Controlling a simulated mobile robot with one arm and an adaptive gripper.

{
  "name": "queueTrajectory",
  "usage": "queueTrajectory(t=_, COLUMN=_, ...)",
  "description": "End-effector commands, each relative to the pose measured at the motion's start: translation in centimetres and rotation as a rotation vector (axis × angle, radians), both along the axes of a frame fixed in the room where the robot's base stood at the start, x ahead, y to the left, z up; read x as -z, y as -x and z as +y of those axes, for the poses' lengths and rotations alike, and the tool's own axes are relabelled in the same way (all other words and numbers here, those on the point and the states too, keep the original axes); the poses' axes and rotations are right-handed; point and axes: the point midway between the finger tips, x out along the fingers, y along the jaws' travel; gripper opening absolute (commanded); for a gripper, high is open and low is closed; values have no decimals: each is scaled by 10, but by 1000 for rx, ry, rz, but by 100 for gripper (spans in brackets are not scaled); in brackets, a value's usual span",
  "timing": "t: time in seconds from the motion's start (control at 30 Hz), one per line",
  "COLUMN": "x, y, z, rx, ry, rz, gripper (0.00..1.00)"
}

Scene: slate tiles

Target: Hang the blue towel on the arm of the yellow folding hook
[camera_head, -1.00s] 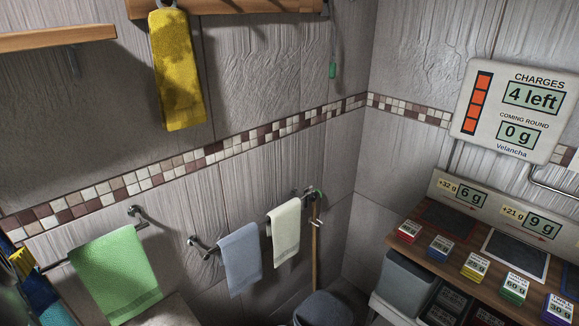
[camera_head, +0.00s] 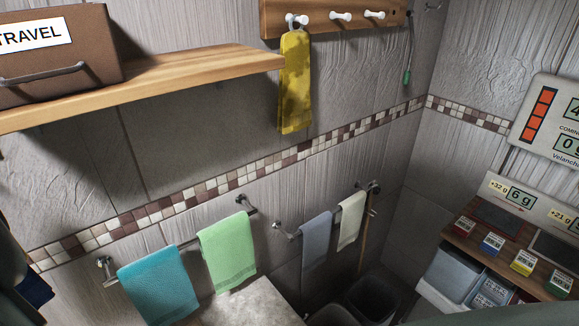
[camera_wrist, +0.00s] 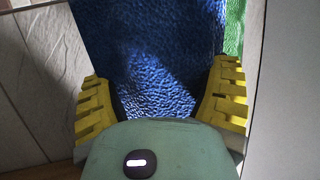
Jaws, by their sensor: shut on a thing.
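My gripper (camera_wrist: 158,76) shows in the wrist view, its two yellow ridged fingers on either side of a deep blue textured cloth, the blue towel (camera_wrist: 150,40). It is shut on this towel, which fills most of the space between and beyond the fingers. In the head view a small piece of the blue towel (camera_head: 36,291) shows at the lower left edge, beside a dark part of my arm. The fingers are not clearly visible there. I cannot make out a yellow folding hook in either current view.
A yellow towel (camera_head: 295,85) hangs from a white peg on a wooden rack (camera_head: 355,16). Teal (camera_head: 158,285) and green (camera_head: 228,252) towels hang on one rail, grey-blue (camera_head: 315,240) and cream (camera_head: 351,218) ones on another. A wooden shelf (camera_head: 190,78) with a brown case (camera_head: 55,65) juts out upper left.

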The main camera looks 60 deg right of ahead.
Motion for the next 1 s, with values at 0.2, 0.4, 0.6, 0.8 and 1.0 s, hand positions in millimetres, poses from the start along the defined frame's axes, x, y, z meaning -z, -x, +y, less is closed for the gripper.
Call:
queueTrajectory(t=0.2, x=4, y=-12, z=-7, rx=9, ry=0, rz=-4, gripper=39)
queueTrajectory(t=0.4, x=1, y=-23, z=-11, rx=8, ry=1, rz=-4, gripper=39)
queueTrajectory(t=0.6, x=2, y=-33, z=-15, rx=9, ry=1, rz=-3, gripper=39)
queueTrajectory(t=0.8, x=4, y=-44, z=-18, rx=9, ry=1, rz=-1, gripper=39)
queueTrajectory(t=1.0, x=4, y=-55, z=-22, rx=9, ry=1, rz=-3, gripper=39)
